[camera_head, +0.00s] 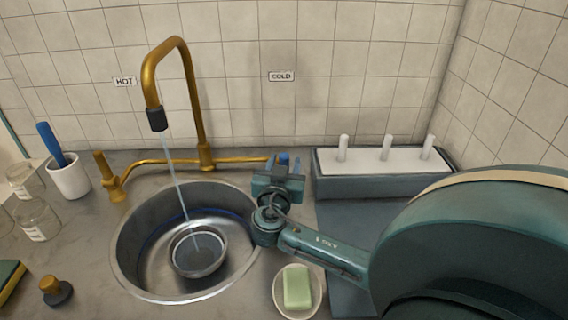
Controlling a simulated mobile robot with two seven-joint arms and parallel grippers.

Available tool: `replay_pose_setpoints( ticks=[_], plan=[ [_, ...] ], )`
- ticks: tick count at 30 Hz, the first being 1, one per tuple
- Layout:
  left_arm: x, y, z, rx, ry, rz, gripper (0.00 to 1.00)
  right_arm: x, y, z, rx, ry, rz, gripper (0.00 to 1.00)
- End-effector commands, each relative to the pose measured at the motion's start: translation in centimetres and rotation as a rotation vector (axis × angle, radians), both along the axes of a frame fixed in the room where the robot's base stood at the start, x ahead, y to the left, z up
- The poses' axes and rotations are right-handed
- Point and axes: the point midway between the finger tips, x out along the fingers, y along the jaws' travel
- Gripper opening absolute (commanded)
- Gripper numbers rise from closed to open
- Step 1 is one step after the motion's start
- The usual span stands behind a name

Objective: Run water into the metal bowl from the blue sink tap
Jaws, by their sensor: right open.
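The metal bowl (198,268) sits upright in the round steel sink (128,262). A thin stream of water (177,185) falls from the dark nozzle of the brass spout (197,100) into the bowl, and its bottom looks covered with water. The blue tap handle (284,158) is at the right end of the brass pipe, below the COLD sign (281,76). My right gripper (283,165) is open at the blue handle and partly hides it. I cannot tell whether they touch. My left gripper is not in view.
A brass handle (108,178) stands at the left end of the pipe, below the HOT sign (125,82). A white cup (69,178), glass jars (38,220) and a plug (55,290) are at the left. A soap dish (280,300) and a pegged rack (375,186) are at the right.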

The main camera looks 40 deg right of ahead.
Motion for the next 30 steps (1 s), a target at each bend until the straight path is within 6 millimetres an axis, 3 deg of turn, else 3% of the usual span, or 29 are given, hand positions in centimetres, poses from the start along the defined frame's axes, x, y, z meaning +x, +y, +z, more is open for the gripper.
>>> replay_pose_setpoints(
  ticks=[6, 21, 30],
  plan=[
    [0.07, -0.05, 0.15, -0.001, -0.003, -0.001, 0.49, 0.01, 0.01, 0.01, 0.0, 0.0, 0.0, 0.42],
    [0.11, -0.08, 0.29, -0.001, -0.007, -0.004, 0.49, -0.01, 0.04, 0.0, 0.0, 0.0, 0.0, 0.01],
    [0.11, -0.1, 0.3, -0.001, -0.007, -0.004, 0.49, 0.03, 0.05, -0.01, 0.001, 0.001, 0.0, 0.0]
  ],
)
